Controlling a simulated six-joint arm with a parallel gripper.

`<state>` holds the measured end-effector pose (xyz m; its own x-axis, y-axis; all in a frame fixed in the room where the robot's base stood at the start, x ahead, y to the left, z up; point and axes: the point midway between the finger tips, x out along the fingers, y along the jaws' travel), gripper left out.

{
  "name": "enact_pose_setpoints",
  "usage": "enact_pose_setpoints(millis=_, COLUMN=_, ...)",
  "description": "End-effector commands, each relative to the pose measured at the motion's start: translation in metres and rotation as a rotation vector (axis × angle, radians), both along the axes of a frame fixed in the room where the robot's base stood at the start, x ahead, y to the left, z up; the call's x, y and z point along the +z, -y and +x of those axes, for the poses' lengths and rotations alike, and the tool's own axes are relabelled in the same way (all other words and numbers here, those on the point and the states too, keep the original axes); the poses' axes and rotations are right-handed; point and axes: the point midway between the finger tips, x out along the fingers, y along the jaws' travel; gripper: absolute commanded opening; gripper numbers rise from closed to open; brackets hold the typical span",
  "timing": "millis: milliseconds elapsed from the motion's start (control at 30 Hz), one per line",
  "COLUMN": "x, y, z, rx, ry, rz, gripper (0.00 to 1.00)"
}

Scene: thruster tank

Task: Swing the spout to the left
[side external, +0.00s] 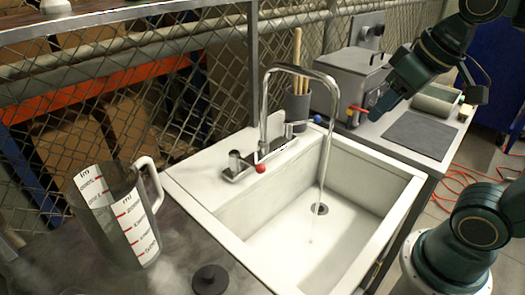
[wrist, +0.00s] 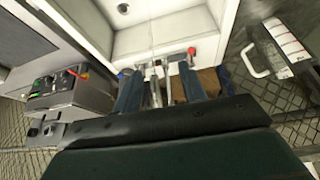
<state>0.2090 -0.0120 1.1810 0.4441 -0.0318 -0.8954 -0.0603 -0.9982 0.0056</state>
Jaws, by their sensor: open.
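The chrome spout (side external: 297,70) is a tall arch above the white sink (side external: 389,175). It reaches to the right in the side view, and water runs from its end into the basin near the drain. The faucet has a red knob (side external: 261,168) and a blue knob (side external: 317,119); they also show in the wrist view as red (wrist: 192,51) and blue (wrist: 121,74). My gripper (wrist: 159,82) is open and empty, and metal faucet parts show between its fingers.
A grey cup of sticks (side external: 297,105) is behind the sink. A grey box (side external: 350,75) with a red and yellow valve stands at right. A wire fence runs behind.

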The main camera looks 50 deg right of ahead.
Motion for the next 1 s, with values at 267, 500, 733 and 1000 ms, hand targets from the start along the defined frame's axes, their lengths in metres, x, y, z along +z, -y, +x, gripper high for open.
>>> enact_pose_setpoints(millis=267, x=0.046, y=0.018, z=0.046, rx=-0.089, ry=-0.045, rz=0.003, gripper=0.41)
enact_pose_setpoints(millis=500, x=0.065, y=0.027, z=0.068, rx=-0.132, ry=-0.066, rz=0.009, gripper=0.41)
enact_pose_setpoints(millis=733, x=0.067, y=0.028, z=0.07, rx=-0.137, ry=-0.069, rz=0.01, gripper=0.41)
enact_pose_setpoints(millis=1000, x=0.056, y=0.029, z=0.074, rx=-0.139, ry=-0.07, rz=0.009, gripper=0.41)
